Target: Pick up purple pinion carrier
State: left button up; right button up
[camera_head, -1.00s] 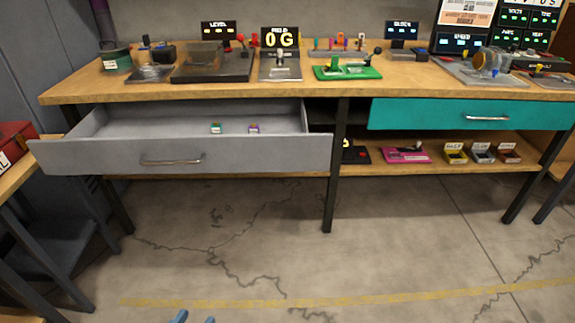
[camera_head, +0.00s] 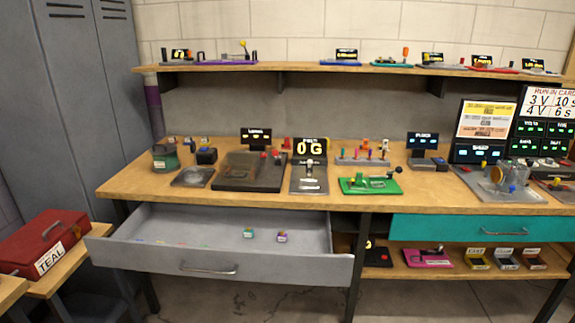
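The open grey drawer (camera_head: 318,268) hangs under the left part of the wooden workbench. Two small blocks lie on its floor. One is green and white (camera_head: 249,233). The other has purple on it (camera_head: 282,237) and looks like the purple pinion carrier, though it is too small to be certain. Faint small coloured pieces (camera_head: 170,244) show along the drawer's front inside wall, mostly hidden by it. Neither of my grippers is in view.
The workbench top (camera_head: 135,187) carries several devices, with a green fixture (camera_head: 370,186) near the middle. A teal drawer (camera_head: 440,227) is shut at right. A red toolbox (camera_head: 45,242) marked TEAL stands at left. An upper shelf (camera_head: 290,67) holds more devices.

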aim_at(282, 237)
jog(key=i+j, duration=0.4)
jog(key=i, duration=0.2)
jog(key=i+j, duration=0.4)
jog(key=i, duration=0.2)
jog(key=l+z, duration=0.05)
